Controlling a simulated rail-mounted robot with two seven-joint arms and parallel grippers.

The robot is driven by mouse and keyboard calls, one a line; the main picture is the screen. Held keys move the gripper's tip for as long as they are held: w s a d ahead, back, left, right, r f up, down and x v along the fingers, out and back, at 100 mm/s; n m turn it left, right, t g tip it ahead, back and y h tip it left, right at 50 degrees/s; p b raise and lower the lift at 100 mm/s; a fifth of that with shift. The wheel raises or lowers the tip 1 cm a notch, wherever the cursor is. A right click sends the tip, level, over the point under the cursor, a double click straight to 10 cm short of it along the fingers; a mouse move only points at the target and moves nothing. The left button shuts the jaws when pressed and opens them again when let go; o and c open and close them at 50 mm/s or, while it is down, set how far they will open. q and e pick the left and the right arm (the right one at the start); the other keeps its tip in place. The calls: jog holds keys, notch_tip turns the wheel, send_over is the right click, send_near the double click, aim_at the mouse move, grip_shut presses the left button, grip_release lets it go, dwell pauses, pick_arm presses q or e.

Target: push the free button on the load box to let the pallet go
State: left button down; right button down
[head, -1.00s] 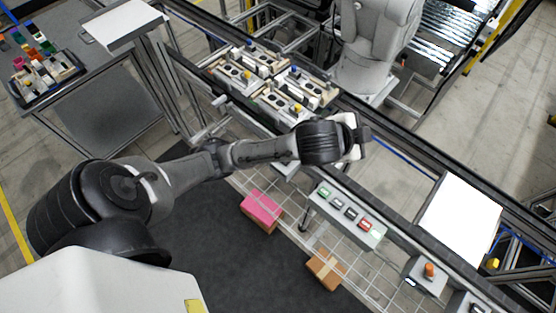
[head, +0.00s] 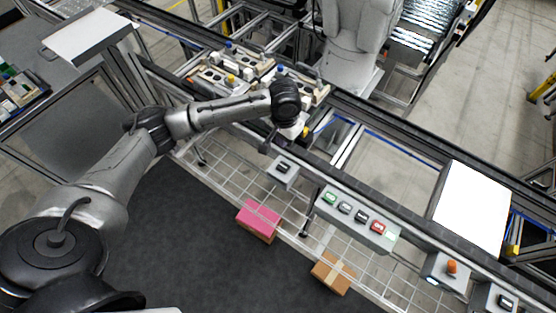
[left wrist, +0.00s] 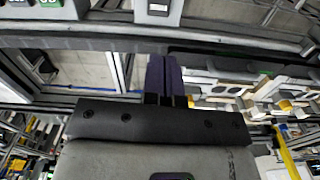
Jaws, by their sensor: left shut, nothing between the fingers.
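My left gripper (head: 272,143) is over the near rail of the conveyor, just above and beside a small grey box with one dark button (head: 283,167). In the left wrist view its dark fingers (left wrist: 164,75) are together and empty, and that small box (left wrist: 158,10) is at the top edge, apart from them. A longer grey button box (head: 350,217) with green, dark, red and pale buttons stands to the right. I cannot read which box is the load box. The pallet fixtures (head: 205,80) with parts sit on the conveyor behind my arm, partly hidden. My right gripper is out of view.
A box with an orange button (head: 447,267) and another small box (head: 497,298) stand further right. A white panel (head: 472,210) lies over the conveyor.

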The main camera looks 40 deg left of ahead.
aim_at(283, 166)
pick_arm(q)
jog(key=shift+n, duration=0.5)
jog(key=shift+d, duration=0.1)
notch_tip(283, 166, down, 14)
jog(key=shift+b, duration=0.75)
